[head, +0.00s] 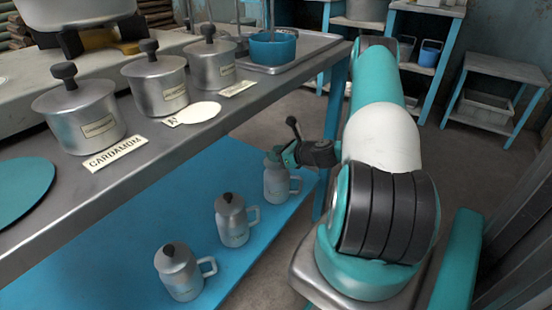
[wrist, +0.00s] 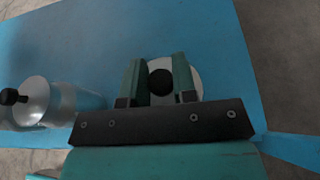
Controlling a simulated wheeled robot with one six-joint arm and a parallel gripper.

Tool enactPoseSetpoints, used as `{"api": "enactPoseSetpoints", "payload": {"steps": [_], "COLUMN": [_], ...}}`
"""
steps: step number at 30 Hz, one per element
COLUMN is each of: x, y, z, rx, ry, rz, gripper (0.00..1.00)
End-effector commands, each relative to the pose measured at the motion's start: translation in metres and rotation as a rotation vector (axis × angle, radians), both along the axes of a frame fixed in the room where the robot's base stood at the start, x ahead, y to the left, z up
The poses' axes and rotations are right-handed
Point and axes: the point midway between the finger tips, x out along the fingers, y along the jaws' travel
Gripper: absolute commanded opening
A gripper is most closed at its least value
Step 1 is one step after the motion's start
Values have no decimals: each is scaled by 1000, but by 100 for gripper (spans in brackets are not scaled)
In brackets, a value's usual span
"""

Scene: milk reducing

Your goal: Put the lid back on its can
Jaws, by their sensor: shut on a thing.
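My gripper (head: 277,155) reaches down over the farthest handled can (head: 277,184) on the blue lower shelf. In the wrist view, its two green fingers (wrist: 159,70) are shut on the black knob (wrist: 160,83) of a lid. A pale round surface (wrist: 191,76) shows below and around the fingers. I cannot tell whether the lid rests on the can's rim or hangs just above it. Two other handled cans, a middle one (head: 232,222) and a near one (head: 180,272), stand upright with black-knobbed lids on.
The blue lower shelf (head: 130,240) lies under a grey worktop (head: 60,205). Three lidded pots (head: 80,120), name cards, a white disc (head: 199,112) and a tray with a blue pot (head: 272,48) are on top. A lidded can (wrist: 32,100) stands left of my gripper.

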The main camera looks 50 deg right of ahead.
Motion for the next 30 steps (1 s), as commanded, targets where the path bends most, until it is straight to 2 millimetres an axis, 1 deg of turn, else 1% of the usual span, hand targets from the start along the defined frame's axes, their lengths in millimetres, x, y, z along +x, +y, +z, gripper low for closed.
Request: {"api": "enactPoseSetpoints", "payload": {"steps": [1, 7, 11, 12, 15, 22, 25, 28, 30], "x": [0, 0, 0, 0, 0, 0, 0, -12, -25], "y": [0, -1, -1, -1, -1, -1, -1, -2, -3], "z": [-6, -4, -7, -7, -7, -6, -2, 3, 9], "rx": [1, 1, 1, 1, 1, 1, 0, 2, 4], "ry": [0, -1, 0, 0, 0, 0, -1, 1, 1], "rz": [-1, -1, -1, -1, -1, -1, -1, -4, -7], "gripper": [0, 0, 0, 31, 52, 52, 52, 52, 52]}}
